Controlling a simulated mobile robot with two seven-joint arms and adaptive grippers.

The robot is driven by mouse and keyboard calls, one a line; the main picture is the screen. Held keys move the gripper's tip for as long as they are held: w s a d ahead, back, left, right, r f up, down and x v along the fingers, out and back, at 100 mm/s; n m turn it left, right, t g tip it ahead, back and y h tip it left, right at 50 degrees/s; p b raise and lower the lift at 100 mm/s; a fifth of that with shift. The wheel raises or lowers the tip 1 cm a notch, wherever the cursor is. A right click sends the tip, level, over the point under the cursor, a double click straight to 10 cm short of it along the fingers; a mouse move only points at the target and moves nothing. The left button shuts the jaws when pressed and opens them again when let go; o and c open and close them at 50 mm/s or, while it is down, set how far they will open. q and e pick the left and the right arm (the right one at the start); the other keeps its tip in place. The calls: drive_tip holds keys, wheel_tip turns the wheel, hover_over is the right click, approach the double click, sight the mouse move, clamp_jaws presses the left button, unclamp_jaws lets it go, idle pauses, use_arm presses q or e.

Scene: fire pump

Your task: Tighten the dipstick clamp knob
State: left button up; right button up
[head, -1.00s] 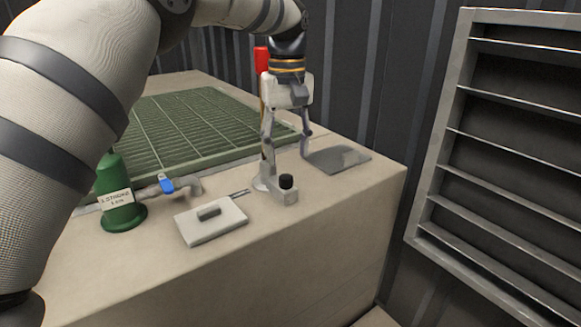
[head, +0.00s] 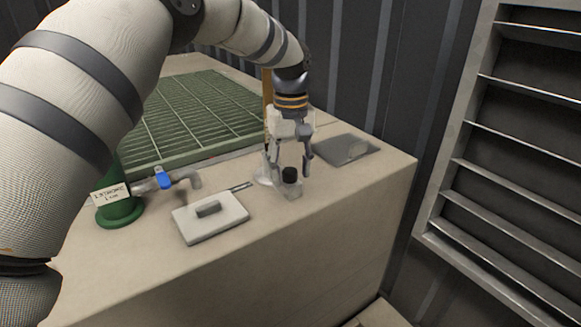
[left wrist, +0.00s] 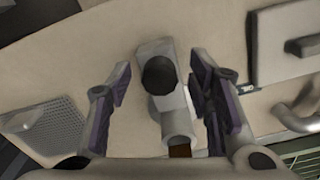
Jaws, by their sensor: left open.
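The dipstick clamp knob (head: 289,174) is a small black cap on a grey clamp block (head: 290,190) near the right end of the beige top. In the left wrist view the black knob (left wrist: 159,74) lies between my open fingers, with the clamp block (left wrist: 153,48) under it and the dipstick tube (left wrist: 180,125) behind. My left gripper (head: 291,168) is open and points down over the knob, one finger on each side. In the wrist view my left gripper (left wrist: 162,85) shows gaps between both finger pads and the knob. My right gripper is not in view.
A flat plate with a handle (head: 209,217) lies left of the clamp. A green grate (head: 190,115) lies behind. A grey mesh panel (head: 345,150) is at right, near a louvre (head: 510,150).

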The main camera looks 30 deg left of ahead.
use_arm(q)
clamp_jaws()
